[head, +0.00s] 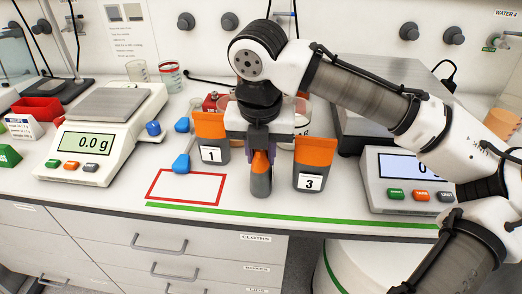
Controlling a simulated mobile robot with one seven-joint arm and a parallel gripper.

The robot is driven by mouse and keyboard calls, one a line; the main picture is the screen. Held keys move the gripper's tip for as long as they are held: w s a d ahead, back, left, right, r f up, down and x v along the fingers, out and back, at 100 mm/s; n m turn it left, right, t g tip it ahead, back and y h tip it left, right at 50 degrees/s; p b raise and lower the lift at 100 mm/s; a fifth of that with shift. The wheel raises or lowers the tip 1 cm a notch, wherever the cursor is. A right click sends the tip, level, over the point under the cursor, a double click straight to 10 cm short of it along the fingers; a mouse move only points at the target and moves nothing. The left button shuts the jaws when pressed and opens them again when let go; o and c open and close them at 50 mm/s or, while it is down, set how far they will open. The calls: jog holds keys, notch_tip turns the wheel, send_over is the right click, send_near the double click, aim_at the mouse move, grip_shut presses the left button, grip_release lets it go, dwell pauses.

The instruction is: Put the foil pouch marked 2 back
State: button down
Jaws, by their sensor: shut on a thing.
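My gripper (261,150) points down at the middle of the bench and is shut on an orange-and-grey foil pouch (261,182). This pouch is upright and looks narrow, and no number shows on it. The lower end is close to the bench top; I cannot tell whether it touches. The pouch marked 1 (209,130) stands to its left, and the pouch marked 3 (314,160) stands to its right. My gripper hides the upper part of the held pouch.
A red-outlined rectangle (152,187) lies empty at front left, with a green line (300,217) along the front edge. Blue items (181,164) lie left of pouch 1. A scale reading 0.0 g (92,143) stands left, another scale (400,168) right. Glass containers stand behind the pouches.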

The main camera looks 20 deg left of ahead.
jog(key=c, duration=1.2)
grip_release()
jog(key=shift+o, duration=0.2)
jog(key=r, duration=0.4)
jog(key=s+r, duration=0.1)
jog(key=r, duration=0.7)
jog(key=shift+s+d, duration=0.25)
jog(key=shift+s, duration=0.15)
